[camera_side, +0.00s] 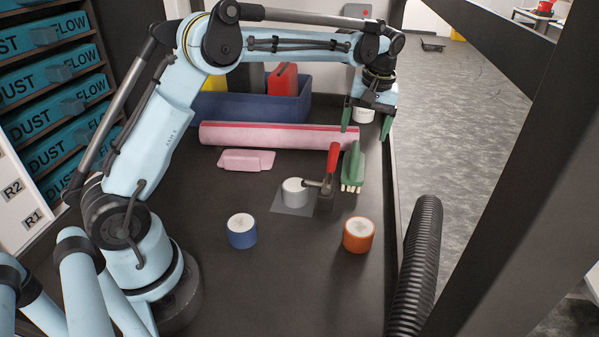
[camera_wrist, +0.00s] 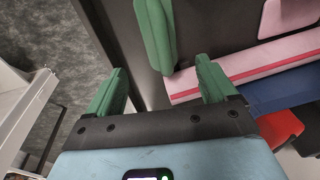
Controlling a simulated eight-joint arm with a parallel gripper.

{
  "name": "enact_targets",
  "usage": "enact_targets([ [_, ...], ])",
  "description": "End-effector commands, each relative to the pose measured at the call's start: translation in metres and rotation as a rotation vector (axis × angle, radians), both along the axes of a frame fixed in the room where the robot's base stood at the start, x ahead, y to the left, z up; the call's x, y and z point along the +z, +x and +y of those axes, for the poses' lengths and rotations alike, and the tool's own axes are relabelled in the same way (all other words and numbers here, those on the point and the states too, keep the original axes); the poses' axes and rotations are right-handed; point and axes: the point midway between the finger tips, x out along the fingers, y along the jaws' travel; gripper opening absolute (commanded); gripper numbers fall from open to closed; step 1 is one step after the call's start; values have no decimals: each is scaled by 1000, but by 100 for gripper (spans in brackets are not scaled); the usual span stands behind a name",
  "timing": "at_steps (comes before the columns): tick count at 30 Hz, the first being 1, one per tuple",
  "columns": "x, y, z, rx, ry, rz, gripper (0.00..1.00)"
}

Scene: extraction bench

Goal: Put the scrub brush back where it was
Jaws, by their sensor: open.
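The scrub brush (camera_side: 354,164) has a green body and pale bristles. It lies on the dark bench near the right edge, beside the red-handled clamp, with its bristle end toward the side camera. Its green body also shows at the top of the wrist view (camera_wrist: 155,35), ahead of the fingers and apart from them. My gripper (camera_side: 366,130) is open, with two green fingers pointing down beyond the brush, near the bench's right edge. In the wrist view the space between the fingers (camera_wrist: 160,82) is empty.
A pink roll (camera_side: 270,136) lies across the bench before a blue bin (camera_side: 245,107). A white cylinder (camera_side: 363,115) shows behind my fingers. A clamp (camera_side: 330,172) stands by another white cylinder (camera_side: 294,192). Blue (camera_side: 242,231) and orange (camera_side: 358,235) cylinders stand nearer.

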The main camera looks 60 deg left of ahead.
Motion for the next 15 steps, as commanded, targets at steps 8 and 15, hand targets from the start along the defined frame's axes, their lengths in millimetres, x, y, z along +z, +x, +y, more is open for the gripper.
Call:
enact_targets([
  [8,24,-1,-4,-4,-1,-3,85],
  [15,49,-27,-13,-119,-14,-72,85],
])
